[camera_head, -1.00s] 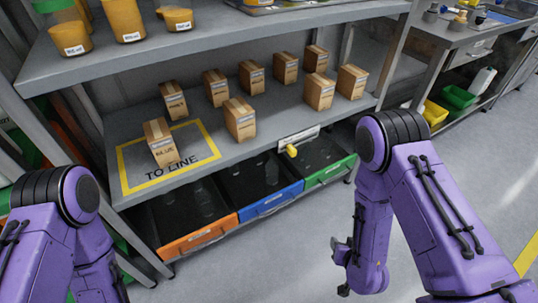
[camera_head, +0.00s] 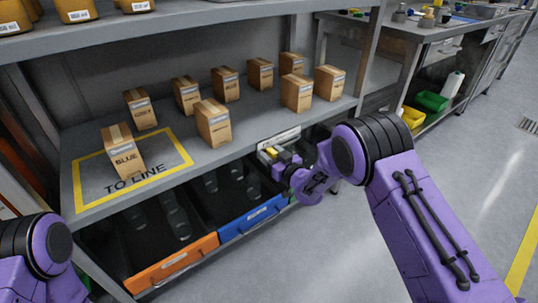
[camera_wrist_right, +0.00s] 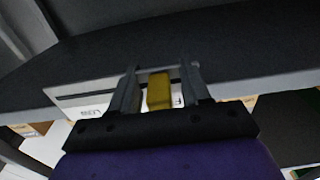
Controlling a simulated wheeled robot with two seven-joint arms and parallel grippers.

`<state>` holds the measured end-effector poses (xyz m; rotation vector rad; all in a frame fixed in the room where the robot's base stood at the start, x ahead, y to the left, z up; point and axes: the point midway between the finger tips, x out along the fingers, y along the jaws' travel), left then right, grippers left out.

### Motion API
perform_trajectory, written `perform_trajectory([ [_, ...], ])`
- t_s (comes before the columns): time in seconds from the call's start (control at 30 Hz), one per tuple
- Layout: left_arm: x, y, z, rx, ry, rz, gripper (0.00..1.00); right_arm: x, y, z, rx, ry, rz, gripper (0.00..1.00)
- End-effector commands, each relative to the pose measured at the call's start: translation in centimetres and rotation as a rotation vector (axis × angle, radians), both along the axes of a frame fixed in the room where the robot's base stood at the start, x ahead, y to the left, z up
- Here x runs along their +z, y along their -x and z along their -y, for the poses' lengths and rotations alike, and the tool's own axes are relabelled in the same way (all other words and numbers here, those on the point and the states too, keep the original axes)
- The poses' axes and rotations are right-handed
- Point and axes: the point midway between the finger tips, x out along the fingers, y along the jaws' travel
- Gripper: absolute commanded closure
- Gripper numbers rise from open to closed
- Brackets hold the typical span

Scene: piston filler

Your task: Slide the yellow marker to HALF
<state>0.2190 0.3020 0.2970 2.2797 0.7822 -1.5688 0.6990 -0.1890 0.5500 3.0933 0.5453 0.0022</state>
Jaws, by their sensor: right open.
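The yellow marker (camera_head: 271,152) sits at the front edge of the lower shelf, by a white label strip (camera_head: 279,138). My right gripper (camera_head: 279,156) is at the marker, its body partly hiding the strip. In the right wrist view, the yellow marker (camera_wrist_right: 158,91) stands between the two open fingers (camera_wrist_right: 160,84), with a gap on each side. The label strip (camera_wrist_right: 85,97) shows behind the fingers; its lettering is partly covered and too blurred to read surely. My left gripper is out of view; only part of that arm shows at lower left.
Several cardboard boxes (camera_head: 213,123) stand on the lower shelf (camera_head: 185,150), one inside a yellow "TO LINE" outline (camera_head: 87,205). Orange (camera_head: 178,263) and blue (camera_head: 252,217) fronted bins sit below. The floor in front (camera_head: 310,255) is clear.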

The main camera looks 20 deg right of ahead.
Motion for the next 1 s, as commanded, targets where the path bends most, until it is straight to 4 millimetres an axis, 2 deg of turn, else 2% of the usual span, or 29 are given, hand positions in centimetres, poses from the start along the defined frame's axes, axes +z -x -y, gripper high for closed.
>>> perform_trajectory([
  [0.2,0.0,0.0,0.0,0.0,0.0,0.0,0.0,0.0,-0.1,0.0,-0.001,-0.001,-0.001,0.53],
  [0.23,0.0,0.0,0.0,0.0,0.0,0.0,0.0,0.0,-0.1,0.0,-0.001,-0.001,-0.001,0.6],
  [0.3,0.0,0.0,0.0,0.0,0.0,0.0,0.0,0.0,-0.1,0.0,-0.001,-0.001,-0.001,0.82],
  [0.37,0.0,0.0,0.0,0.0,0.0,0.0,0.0,0.0,0.0,0.0,-0.001,-0.001,-0.001,1.0],
  [0.53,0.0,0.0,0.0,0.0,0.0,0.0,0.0,-0.1,-0.1,0.2,-0.001,-0.001,-0.001,1.0],
  [0.8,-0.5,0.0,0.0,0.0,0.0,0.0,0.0,-0.1,-1.6,4.2,-0.003,-0.002,-0.001,1.0],
  [1.0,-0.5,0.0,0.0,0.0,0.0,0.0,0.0,-0.1,-1.7,4.7,0.0,0.0,-0.002,1.0],
])
